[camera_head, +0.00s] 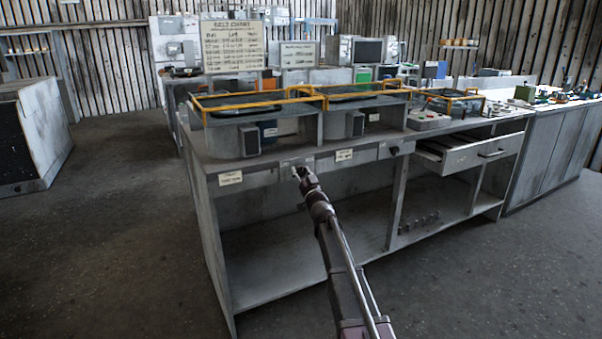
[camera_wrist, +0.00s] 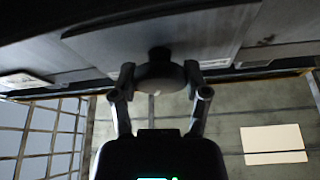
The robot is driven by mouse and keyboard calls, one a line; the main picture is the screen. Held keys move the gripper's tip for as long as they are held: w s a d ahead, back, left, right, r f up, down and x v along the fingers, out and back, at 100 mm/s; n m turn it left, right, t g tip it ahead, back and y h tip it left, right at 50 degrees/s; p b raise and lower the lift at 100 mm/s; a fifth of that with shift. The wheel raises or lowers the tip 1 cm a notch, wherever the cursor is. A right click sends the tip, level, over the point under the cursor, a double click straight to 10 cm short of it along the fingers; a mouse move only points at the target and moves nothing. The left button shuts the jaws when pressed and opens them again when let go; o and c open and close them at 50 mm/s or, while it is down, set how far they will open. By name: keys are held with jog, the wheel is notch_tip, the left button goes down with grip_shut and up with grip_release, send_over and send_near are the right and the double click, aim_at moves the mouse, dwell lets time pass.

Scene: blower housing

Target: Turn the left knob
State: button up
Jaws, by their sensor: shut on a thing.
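The left knob (camera_wrist: 158,78) is a dark round knob on the front panel of the bench. It shows large in the wrist view, with a small light mark on its rim. My gripper (camera_wrist: 160,84) has one finger on each side of it and is shut on it. In the head view my gripper (camera_head: 300,173) meets the bench's front panel near its left end and hides most of the knob. A second dark knob (camera_head: 394,151) sits farther right on the same panel, away from my gripper.
The grey bench (camera_head: 215,165) carries yellow-railed housings (camera_head: 250,97) on top. An open drawer (camera_head: 478,152) juts out at the right. Labels (camera_head: 230,178) are on the front panel. A separate cabinet (camera_head: 45,125) stands at the left. The floor in front is clear.

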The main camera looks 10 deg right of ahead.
jog(key=n+y, duration=0.1)
jog(key=n, duration=0.2)
jog(key=n+g+y, duration=0.1)
jog(key=n+y, duration=0.1)
jog(key=n, duration=0.1)
jog(key=shift+w+n, duration=0.1)
jog(key=shift+n, duration=0.3)
jog(key=o, duration=1.2)
jog(key=shift+c, duration=0.2)
jog(key=shift+m, duration=0.5)
